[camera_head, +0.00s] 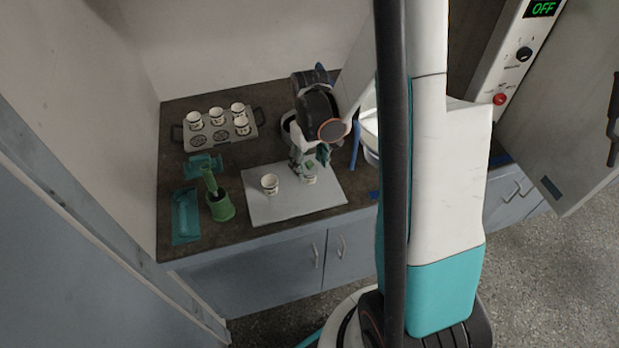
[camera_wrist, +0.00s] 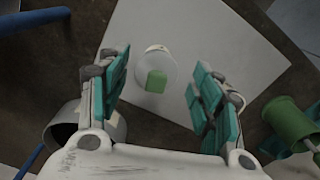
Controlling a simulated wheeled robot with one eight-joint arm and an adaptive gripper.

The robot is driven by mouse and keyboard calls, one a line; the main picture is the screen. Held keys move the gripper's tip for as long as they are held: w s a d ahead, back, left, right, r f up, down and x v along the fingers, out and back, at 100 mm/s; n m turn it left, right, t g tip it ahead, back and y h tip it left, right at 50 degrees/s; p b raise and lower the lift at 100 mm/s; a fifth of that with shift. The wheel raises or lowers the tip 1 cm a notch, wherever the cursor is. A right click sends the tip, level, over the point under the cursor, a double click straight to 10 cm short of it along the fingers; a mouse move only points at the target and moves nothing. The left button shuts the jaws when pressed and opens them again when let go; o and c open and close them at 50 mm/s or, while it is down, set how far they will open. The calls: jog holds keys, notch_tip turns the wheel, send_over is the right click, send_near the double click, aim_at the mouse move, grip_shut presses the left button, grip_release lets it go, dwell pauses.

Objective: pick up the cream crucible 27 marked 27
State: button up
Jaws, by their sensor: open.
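A cream crucible (camera_head: 309,179) stands on the white board, directly under my gripper. In the wrist view this crucible (camera_wrist: 157,62) lies between the two spread fingers, with a green piece over or in its mouth. My gripper (camera_head: 305,163) points down and is open; its teal-padded fingers (camera_wrist: 160,97) stand apart on either side, with a visible gap to the crucible. A second cream crucible (camera_head: 270,184) stands to the left on the same board. The markings are too small to read, so I cannot tell which crucible is 27.
The white board (camera_head: 262,212) lies on a dark counter (camera_head: 172,158). A grey rack (camera_head: 190,146) at the back left holds several similar crucibles. A green mortar-like cup (camera_head: 221,208) and a teal tray (camera_head: 185,217) stand left of the board. A blue bar (camera_head: 355,147) is at the right.

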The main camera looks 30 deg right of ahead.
aim_at(309, 173)
jog(key=f, duration=0.1)
jog(key=f+b, duration=0.1)
jog(key=f, duration=0.1)
jog(key=f+b, duration=0.1)
jog(key=f, duration=0.1)
jog(key=shift+w+d, duration=0.1)
jog(key=shift+w, duration=0.2)
jog(key=shift+r, duration=0.1)
jog(key=c, duration=1.4)
